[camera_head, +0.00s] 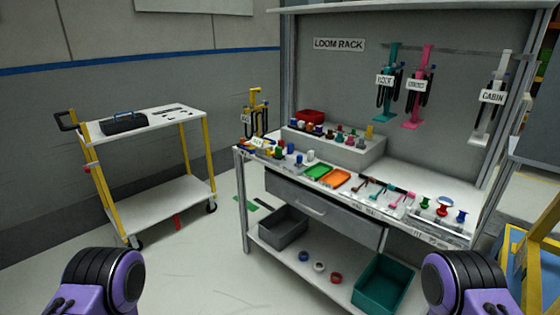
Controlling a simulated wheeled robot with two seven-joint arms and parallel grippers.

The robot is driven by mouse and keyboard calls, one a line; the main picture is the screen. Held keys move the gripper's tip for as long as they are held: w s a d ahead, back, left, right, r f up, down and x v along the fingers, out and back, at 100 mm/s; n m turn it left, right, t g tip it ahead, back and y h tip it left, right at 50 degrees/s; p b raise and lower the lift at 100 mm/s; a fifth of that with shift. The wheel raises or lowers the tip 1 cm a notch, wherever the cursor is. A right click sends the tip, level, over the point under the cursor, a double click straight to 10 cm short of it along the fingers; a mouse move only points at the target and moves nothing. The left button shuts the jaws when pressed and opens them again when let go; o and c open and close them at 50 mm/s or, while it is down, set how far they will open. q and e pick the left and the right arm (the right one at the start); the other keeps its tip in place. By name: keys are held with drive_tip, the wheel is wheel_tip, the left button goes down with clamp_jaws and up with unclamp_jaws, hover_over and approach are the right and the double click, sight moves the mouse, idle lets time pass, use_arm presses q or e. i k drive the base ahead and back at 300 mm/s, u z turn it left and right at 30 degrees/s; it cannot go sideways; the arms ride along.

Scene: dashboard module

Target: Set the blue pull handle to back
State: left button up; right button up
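A small blue knob-shaped handle (461,215) stands on a light panel (437,226) at the right front end of the workbench. It is the rightmost in a row with a red knob (443,206) and a green knob (424,203). I take it to be the blue pull handle, but it is too small to tell its setting. The panel's label is too small to read. Neither of my grippers is in view. Only purple and black parts of my arms show at the bottom left and bottom right, well short of the bench.
The workbench (285,185) carries small levers (388,197), green and orange trays (318,172) and several coloured parts. Cable looms hang on the rack behind. A yellow-framed cart (160,125) stands left. Bins (383,287) sit on the lower shelf. Floor before the bench is clear.

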sight(299, 163)
drive_tip(key=i, duration=1.7)
drive_tip(key=u, duration=0.85)
